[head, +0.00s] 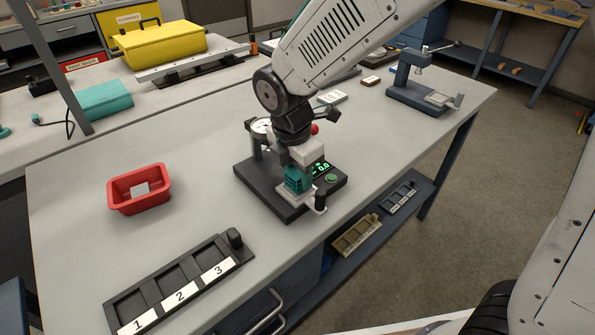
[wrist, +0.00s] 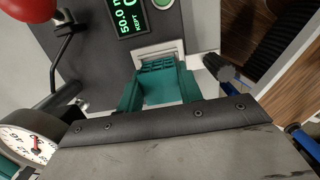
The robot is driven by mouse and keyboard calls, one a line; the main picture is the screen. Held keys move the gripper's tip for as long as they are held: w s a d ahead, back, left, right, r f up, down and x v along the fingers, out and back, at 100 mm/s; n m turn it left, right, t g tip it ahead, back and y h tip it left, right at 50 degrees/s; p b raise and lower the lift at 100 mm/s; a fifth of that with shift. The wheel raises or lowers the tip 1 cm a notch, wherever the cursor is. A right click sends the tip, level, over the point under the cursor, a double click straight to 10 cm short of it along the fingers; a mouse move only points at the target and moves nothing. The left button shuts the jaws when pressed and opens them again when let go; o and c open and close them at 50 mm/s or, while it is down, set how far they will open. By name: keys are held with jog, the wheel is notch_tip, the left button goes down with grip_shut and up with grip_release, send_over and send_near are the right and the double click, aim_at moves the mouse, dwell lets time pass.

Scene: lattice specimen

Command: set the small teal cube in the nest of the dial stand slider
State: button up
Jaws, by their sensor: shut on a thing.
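The small teal cube (head: 299,185), with a lattice face, is low over the pale slider (head: 289,196) of the dial stand (head: 262,190). My gripper (head: 298,178) is above the slider, pointing down and shut on the cube. In the wrist view the cube (wrist: 161,84) sits between the teal fingers of my gripper (wrist: 160,98), with part of the pale slider (wrist: 160,50) just beyond it. The nest is hidden under the cube and fingers. I cannot tell whether the cube touches its floor.
The stand's dial gauge (head: 262,127) and green-lit display (head: 321,168) are close to my gripper. A dark knob (head: 320,203) is at the slider's right. A red open tray (head: 139,190) and a numbered black rack (head: 180,283) stand left, with bare table between.

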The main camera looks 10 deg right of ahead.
aim_at(297, 171)
jog(key=shift+f, duration=0.55)
dwell(0.9)
jog(key=o, duration=1.5)
jog(key=shift+c, duration=0.2)
jog(key=shift+s+a+r, duration=0.1)
jog(key=shift+a+r, duration=0.05)
jog(key=shift+r, duration=1.1)
jog(key=shift+s+a+r, duration=0.1)
jog(key=shift+r, duration=1.15)
jog(key=shift+r, duration=0.1)
notch_tip(297, 171, up, 8)
jog(key=shift+s+a+f, duration=0.2)
jog(key=shift+a, duration=0.2)
